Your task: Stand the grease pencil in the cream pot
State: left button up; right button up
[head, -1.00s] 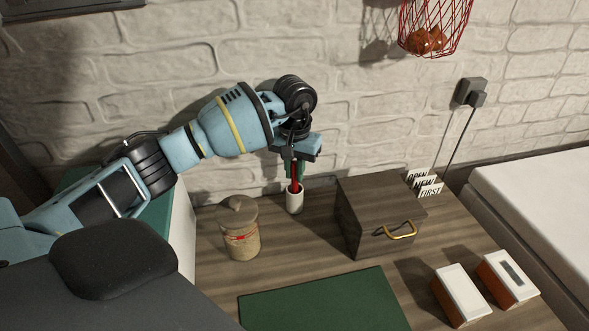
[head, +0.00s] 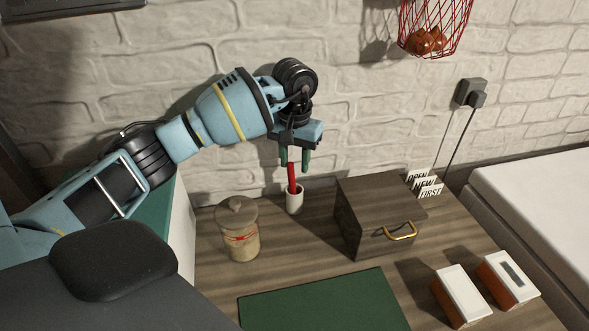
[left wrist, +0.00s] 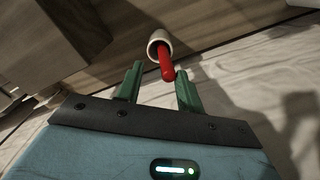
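The red grease pencil (head: 292,177) stands in the cream pot (head: 294,203) at the back of the wooden table, leaning slightly against its rim with its upper part sticking out. In the left wrist view the pencil (left wrist: 166,62) comes out of the mouth of the pot (left wrist: 157,37). My left gripper (head: 295,167) is just above the pot, with its green fingers apart around the pencil's top end. The left wrist view shows the open fingers (left wrist: 157,84) with a gap between them and nothing gripped. My right gripper is not in view.
A lidded jar (head: 238,230) stands left of the pot. A dark wooden box with a brass handle (head: 380,213) stands close on the right. A green mat (head: 325,304) lies in front. Two white-topped blocks (head: 462,296) (head: 508,275) are at the right.

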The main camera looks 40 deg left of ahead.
pick_arm(q)
notch_tip(320, 180, up, 8)
jog(key=shift+r, duration=0.25)
dwell(0.6)
